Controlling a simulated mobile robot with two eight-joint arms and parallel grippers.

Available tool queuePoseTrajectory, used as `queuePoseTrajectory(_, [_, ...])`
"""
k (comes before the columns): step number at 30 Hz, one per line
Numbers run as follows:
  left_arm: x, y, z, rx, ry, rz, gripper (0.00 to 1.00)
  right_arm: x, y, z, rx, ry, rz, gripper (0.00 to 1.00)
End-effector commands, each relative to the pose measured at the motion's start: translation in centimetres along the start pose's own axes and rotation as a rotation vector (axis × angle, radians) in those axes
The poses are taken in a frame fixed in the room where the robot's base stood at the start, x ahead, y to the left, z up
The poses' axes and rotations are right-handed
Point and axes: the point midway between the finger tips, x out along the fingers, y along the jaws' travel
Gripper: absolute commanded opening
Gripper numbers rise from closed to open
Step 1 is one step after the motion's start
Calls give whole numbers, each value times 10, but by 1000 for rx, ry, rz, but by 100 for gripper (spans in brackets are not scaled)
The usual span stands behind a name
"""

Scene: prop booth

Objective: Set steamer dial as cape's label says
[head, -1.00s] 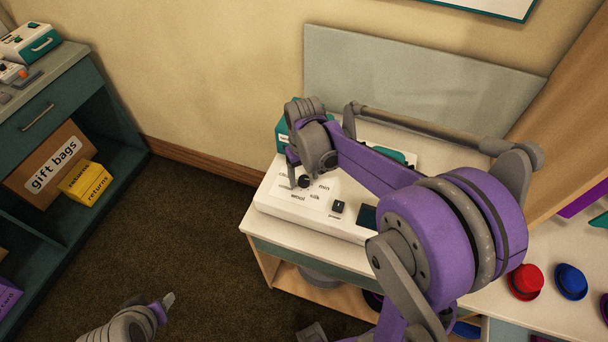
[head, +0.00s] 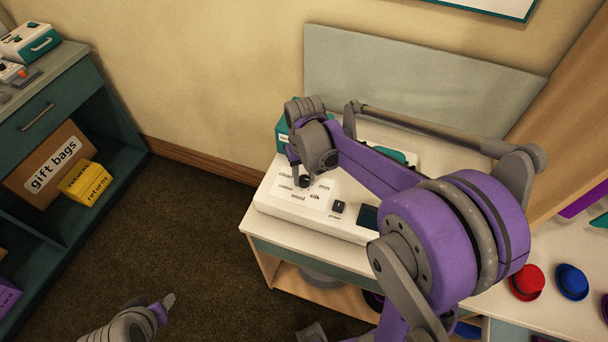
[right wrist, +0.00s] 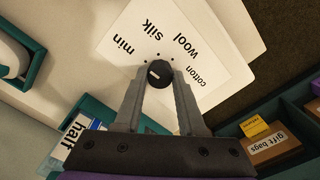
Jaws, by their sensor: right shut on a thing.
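The steamer (head: 330,224) is a white box on the bench, with a printed dial plate reading min, silk, wool and cotton. Its round black dial (right wrist: 158,73) carries a short white mark; I cannot tell which word the mark points at. My right gripper (right wrist: 159,80) is shut on the dial, one finger on each side. In the head view, the right gripper (head: 303,179) reaches down onto the dial from above. My left gripper (head: 166,303) is low at the left over the floor, its opening unclear. I see no cape or cape label that I can read.
A black switch (head: 338,207) and a dark panel sit right of the dial. Red (head: 526,282) and blue (head: 571,282) hats stand on the counter at right. A shelf at left holds a gift bags box (head: 48,166) and a yellow returns box (head: 86,183).

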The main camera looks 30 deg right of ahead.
Motion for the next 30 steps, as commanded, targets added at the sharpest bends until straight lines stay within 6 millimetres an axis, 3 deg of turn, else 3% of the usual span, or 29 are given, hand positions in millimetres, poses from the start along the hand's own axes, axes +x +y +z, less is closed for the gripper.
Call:
queuePoseTrajectory(18, [13, 0, 14, 0, -11, 0, 50, 0, 0, 0, 514, -1, 1, 0])
queuePoseTrajectory(30, [17, 0, 17, 0, -14, 0, 50, 0, 0, 0, 733, 0, 0, 0])
